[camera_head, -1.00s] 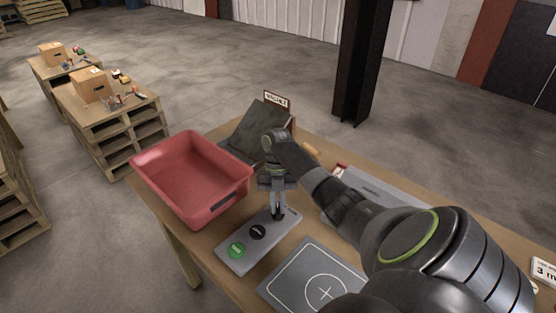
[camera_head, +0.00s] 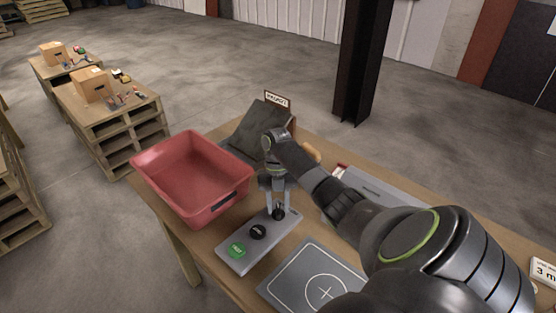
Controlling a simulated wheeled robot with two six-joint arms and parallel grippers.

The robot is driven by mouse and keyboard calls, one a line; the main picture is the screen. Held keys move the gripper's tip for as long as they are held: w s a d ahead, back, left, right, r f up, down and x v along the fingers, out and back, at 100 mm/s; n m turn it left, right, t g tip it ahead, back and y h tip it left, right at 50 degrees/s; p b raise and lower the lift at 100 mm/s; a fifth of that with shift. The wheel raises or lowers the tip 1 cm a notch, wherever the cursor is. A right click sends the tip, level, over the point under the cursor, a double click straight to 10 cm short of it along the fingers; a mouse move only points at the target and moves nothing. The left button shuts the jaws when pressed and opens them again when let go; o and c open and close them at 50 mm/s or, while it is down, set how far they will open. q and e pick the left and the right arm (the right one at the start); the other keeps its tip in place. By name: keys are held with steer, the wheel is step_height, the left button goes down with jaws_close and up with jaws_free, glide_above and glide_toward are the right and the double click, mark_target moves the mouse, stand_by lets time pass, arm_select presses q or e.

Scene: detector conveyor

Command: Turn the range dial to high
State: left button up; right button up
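A grey control box (camera_head: 245,257) lies on the table. It has a green button (camera_head: 237,250) at its near left end, a black dial (camera_head: 258,232) in the middle and a black knob (camera_head: 279,214) at its far right end. The dial markings are too small to read. My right gripper (camera_head: 278,211) points down over the far right knob. Its fingers stand apart, one on each side of the knob, with a gap showing between them. I cannot tell whether they touch it. My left gripper is not in view.
A red bin (camera_head: 160,177) stands left of the box. A grey plate with a circle and cross (camera_head: 297,272) lies to its right. A dark sloped panel (camera_head: 254,134) and a small sign (camera_head: 278,100) stand behind. My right arm covers much of the table's right side.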

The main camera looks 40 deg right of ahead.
steer(key=p+v, duration=1)
steer(key=v, duration=0.7)
steer(key=shift+w, duration=0.15)
